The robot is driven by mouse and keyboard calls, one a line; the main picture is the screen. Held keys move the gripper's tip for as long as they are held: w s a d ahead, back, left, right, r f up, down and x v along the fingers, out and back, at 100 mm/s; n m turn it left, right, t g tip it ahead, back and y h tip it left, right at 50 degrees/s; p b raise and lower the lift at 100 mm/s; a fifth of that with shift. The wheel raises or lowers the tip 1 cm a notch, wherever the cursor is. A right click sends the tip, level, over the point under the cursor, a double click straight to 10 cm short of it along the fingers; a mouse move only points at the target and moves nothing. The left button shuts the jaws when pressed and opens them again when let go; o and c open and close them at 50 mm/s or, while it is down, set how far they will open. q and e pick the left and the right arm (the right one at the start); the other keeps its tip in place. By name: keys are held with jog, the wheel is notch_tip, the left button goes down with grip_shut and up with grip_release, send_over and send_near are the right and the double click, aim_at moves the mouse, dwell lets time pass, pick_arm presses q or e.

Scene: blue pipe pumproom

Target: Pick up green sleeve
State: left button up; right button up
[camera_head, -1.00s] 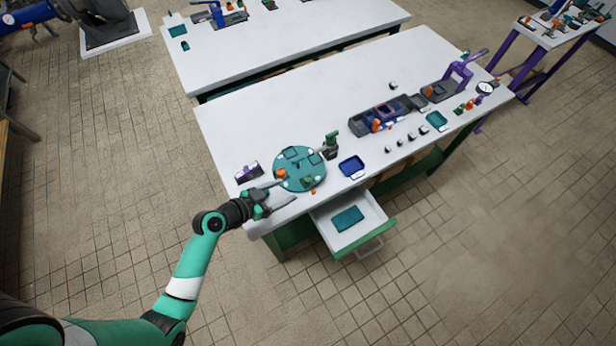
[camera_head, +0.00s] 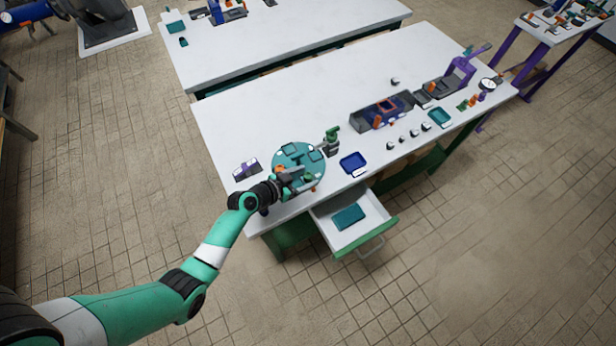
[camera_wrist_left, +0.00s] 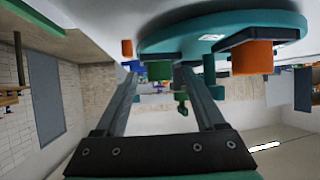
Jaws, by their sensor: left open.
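A small green piece, which looks like the green sleeve (camera_head: 309,177), sits on the round teal plate (camera_head: 283,153) near the front left corner of the table. My left gripper (camera_head: 304,182) is over the front part of this plate, close beside the green piece. In the left wrist view, which is upside down, its two fingers (camera_wrist_left: 160,77) are spread apart with nothing clamped between them. My right gripper is not in view.
An orange piece (camera_wrist_left: 253,57) in a dark holder and another orange piece (camera_wrist_left: 127,47) are close by. A green-topped tool (camera_head: 332,136), a blue tray (camera_head: 353,162) and a purple item (camera_head: 246,168) stand around the plate. An open drawer (camera_head: 372,208) juts out below.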

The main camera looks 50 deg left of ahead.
pick_arm(q)
grip_shut()
dwell(0.3)
jog(key=shift+r+p, duration=0.35)
jog(key=shift+r, duration=0.25)
notch_tip(320, 180, up, 3)
jog(key=shift+s+d+p, duration=0.1)
jog(key=shift+d+p, duration=0.05)
jog(key=shift+p, duration=0.75)
jog(key=s+d+r+p, duration=0.5)
jog(key=s+d+r, duration=0.3)
jog(key=s+d, duration=0.1)
jog(key=shift+d+r+p, duration=0.4)
jog(key=shift+d, duration=0.25)
